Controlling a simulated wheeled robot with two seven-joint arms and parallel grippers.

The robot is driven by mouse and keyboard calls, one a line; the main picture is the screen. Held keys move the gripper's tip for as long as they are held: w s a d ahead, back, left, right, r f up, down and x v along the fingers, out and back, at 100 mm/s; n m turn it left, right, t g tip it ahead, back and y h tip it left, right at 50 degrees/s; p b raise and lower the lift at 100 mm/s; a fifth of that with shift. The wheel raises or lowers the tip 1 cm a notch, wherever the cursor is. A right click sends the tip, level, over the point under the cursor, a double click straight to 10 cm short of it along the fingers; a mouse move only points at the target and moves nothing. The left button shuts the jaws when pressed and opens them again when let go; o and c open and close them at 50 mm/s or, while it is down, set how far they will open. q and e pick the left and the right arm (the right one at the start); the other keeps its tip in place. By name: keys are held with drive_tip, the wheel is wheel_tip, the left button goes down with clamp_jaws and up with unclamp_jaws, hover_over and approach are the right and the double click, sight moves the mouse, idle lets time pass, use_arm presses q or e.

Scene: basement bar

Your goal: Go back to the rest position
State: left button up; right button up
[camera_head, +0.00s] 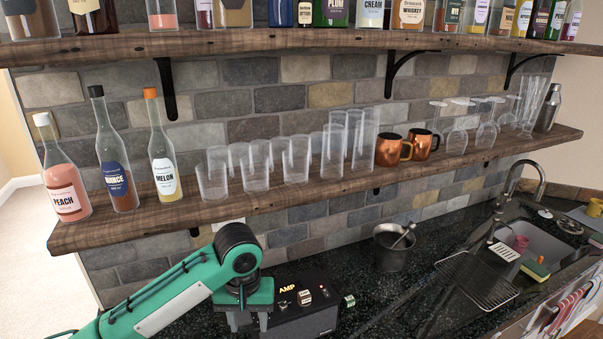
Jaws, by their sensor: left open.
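My left arm comes in green from the lower left. My left gripper (248,323) points down over the counter at the bottom of the view, beside the left end of a black box marked AMP (306,314). Its two fingers are apart, and I see nothing held between them. The gripper hides part of the box; I cannot tell whether it touches it. Small lettered cubes (304,297) lie on or by the box. One greenish cube (349,301) is at the box's right side. My right gripper is not in view.
A lower wooden shelf (290,199) above the arm holds bottles, glasses and copper mugs (390,149). A metal bucket (393,249) stands on the dark counter (400,300). A wire rack (477,279) and a sink (537,240) with a faucet are at right.

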use_arm(q)
drive_tip(key=s+d+f+m+t+h, duration=0.2)
drive_tip(key=s+d+f+h, duration=0.15)
drive_tip(key=s+f, duration=0.75)
drive_tip(key=s+a+f+t+y, duration=0.1)
drive_tip(key=s+a+f+y, duration=0.15)
drive_tip(key=s+a, duration=0.55)
drive_tip(key=s+a+f+t+y, duration=0.1)
drive_tip(key=s+a+f, duration=0.3)
drive_tip(key=s+a, duration=0.35)
wheel_tip(320, 180, down, 38)
drive_tip(key=r+g+b, duration=0.1)
drive_tip(key=g+b, duration=0.1)
drive_tip(key=b, duration=0.5)
drive_tip(key=s+a+f+b, duration=0.1)
drive_tip(key=s+f+b, duration=0.1)
drive_tip(key=s+f, duration=0.7)
drive_tip(key=s+a+f+g+b, duration=0.1)
drive_tip(key=s+a+f+b, duration=0.1)
drive_tip(key=s+f, duration=0.8)
wheel_tip(320, 180, down, 6)
drive_tip(key=shift+s+a+r+m+b, duration=0.2)
drive_tip(key=shift+a+m+b, duration=0.1)
drive_tip(key=shift+b, duration=0.2)
